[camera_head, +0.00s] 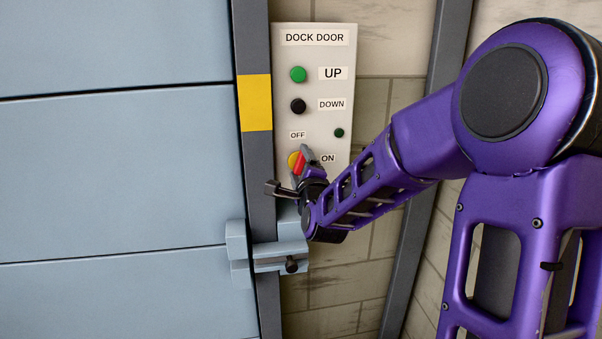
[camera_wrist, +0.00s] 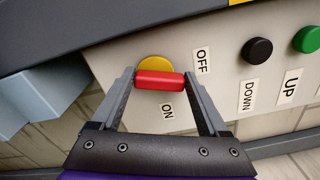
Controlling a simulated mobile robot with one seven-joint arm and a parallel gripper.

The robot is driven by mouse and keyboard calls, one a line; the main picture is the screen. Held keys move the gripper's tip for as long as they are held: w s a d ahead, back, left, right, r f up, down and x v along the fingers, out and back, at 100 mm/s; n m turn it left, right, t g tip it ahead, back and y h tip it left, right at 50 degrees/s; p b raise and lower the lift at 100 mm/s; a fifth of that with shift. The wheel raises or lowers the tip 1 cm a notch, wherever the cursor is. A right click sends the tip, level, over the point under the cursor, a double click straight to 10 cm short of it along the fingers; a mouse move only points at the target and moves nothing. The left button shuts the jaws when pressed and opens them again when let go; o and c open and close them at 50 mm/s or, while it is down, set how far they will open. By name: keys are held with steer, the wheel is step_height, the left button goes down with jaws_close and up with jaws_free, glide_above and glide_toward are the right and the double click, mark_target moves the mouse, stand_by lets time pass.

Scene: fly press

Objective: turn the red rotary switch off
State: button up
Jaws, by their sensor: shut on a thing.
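The red rotary switch (camera_head: 299,164) has a red bar handle on a round yellow base, low on the DOCK DOOR panel. In the wrist view the red handle (camera_wrist: 160,81) lies crosswise between the two grey fingers of my gripper (camera_wrist: 159,76), which is shut on its ends. The yellow base (camera_wrist: 156,64) shows behind it. The handle's right end there points between the OFF label (camera_wrist: 203,61) and the ON label (camera_wrist: 167,112). In the head view my gripper (camera_head: 298,167) partly covers the switch.
The panel (camera_head: 316,58) also carries a green UP button (camera_head: 298,74), a black DOWN button (camera_head: 298,106) and a small dark green lamp (camera_head: 339,133). A grey-blue latch bracket (camera_head: 265,257) juts out below the switch. A blue-grey door (camera_head: 120,180) stands left, beside a dark post.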

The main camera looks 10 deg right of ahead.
steer(key=shift+a+n+b, duration=0.15)
steer(key=shift+n+b, duration=1.3)
steer(key=shift+n, duration=0.45)
steer(key=o, duration=1.2)
steer(key=shift+o, duration=0.2)
